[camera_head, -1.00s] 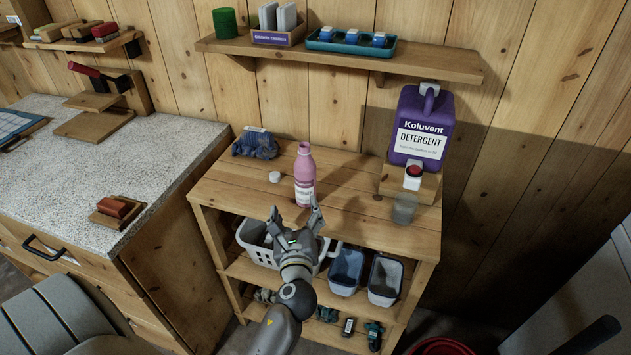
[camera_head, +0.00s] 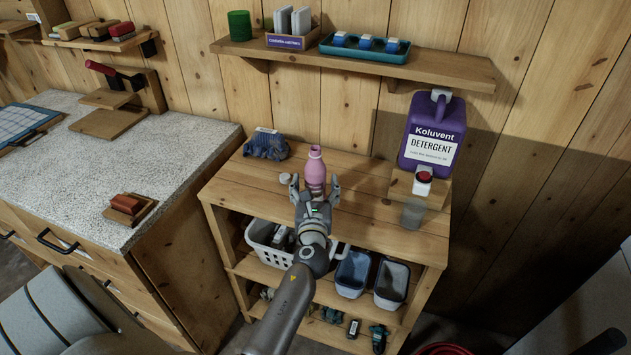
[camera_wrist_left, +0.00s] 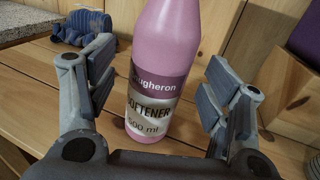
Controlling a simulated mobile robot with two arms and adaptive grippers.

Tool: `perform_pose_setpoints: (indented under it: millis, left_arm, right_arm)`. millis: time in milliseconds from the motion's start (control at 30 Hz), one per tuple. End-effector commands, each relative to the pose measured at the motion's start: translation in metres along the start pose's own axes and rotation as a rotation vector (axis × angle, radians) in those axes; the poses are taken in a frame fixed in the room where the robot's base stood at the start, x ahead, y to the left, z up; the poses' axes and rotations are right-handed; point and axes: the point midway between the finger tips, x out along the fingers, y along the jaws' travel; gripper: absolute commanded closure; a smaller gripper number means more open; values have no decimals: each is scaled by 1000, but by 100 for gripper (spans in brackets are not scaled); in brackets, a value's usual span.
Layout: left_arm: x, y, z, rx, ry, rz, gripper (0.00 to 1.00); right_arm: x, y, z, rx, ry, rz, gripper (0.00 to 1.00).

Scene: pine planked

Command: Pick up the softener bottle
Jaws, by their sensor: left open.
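The pink softener bottle (camera_head: 315,168) stands upright and uncapped on the top of the wooden shelf unit (camera_head: 385,225). My left gripper (camera_head: 317,190) is open, with its fingers to either side of the bottle's lower part in the head view. In the left wrist view the bottle (camera_wrist_left: 170,75) stands between the open fingers (camera_wrist_left: 150,95), with gaps on both sides. Its label reads softener, 500 ml. A white cap (camera_head: 285,178) lies on the unit to the left of the bottle. My right gripper is not in view.
A blue cloth-like bundle (camera_head: 266,144) lies at the back left. A wall shelf (camera_head: 450,70) hangs above. Baskets (camera_head: 352,272) sit on the shelf below.

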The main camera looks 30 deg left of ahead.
Motion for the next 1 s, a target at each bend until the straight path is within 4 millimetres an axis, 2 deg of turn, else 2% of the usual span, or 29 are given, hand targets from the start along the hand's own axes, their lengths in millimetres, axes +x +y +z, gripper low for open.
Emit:
perform_pose_setpoints:
  millis: [100,200,467,900,967,1000]
  left_arm:
    - [17,-1,0,0,-1,-1,27]
    - [24,0,-1,-1,1,0,27]
    - [26,0,-1,-1,1,0,27]
    - [25,0,-1,-1,1,-1,83]
    - [25,0,-1,-1,1,-1,91]
    - [26,-1,1,-1,-2,-1,91]
  right_arm:
    - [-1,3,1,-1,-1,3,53]
    - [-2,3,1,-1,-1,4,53]
    - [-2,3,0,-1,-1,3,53]
    - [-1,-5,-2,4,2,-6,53]
    - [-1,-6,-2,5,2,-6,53]
    - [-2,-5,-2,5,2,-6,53]
